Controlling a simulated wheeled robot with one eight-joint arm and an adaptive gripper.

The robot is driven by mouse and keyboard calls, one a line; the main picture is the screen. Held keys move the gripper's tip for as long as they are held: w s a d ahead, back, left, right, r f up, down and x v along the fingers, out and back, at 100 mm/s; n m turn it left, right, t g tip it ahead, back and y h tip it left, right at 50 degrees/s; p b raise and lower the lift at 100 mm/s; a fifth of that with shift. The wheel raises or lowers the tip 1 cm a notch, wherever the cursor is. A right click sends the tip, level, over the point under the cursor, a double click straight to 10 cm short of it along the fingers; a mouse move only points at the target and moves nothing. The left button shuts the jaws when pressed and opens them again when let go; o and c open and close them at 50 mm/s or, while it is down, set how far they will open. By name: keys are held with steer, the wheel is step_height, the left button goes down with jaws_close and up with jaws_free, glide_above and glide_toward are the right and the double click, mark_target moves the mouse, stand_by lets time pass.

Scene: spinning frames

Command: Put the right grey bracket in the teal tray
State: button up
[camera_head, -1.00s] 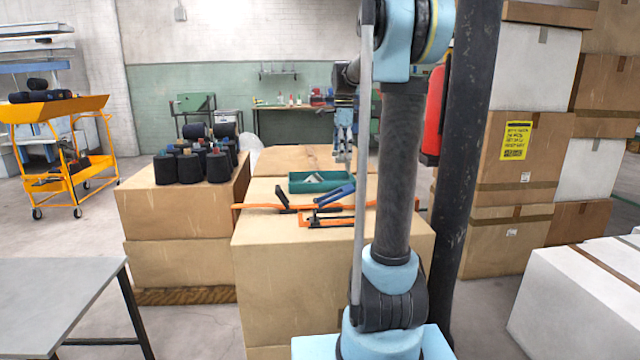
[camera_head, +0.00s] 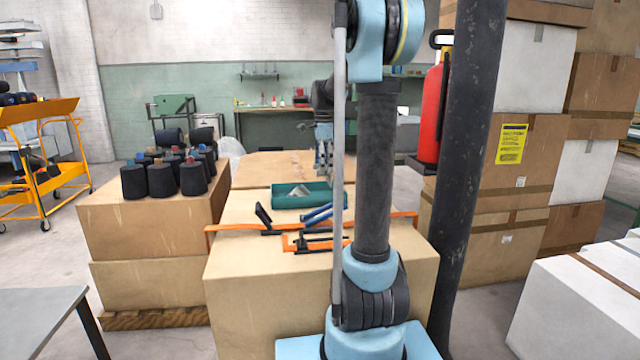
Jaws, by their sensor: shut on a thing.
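The teal tray (camera_head: 290,203) sits on the large cardboard box, left of my arm. A light grey bracket (camera_head: 299,191) lies inside it. My gripper (camera_head: 323,171) points down just above the tray's back right part. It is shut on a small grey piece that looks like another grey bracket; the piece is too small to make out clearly. The upright links of my arm cover the area to the right of the tray.
An orange bar clamp (camera_head: 230,227) and blue-handled tools (camera_head: 318,215) lie in front of the tray. Black yarn cones (camera_head: 162,181) stand on a box at the left. A black pillar (camera_head: 463,170) with a red extinguisher (camera_head: 430,115) rises right of my arm.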

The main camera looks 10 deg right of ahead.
steer(key=shift+s+f, duration=0.1)
steer(key=shift+f, duration=2.5)
steer(key=o, duration=1.1)
step_height(320, 180, up, 12)
steer(key=shift+r, duration=0.1)
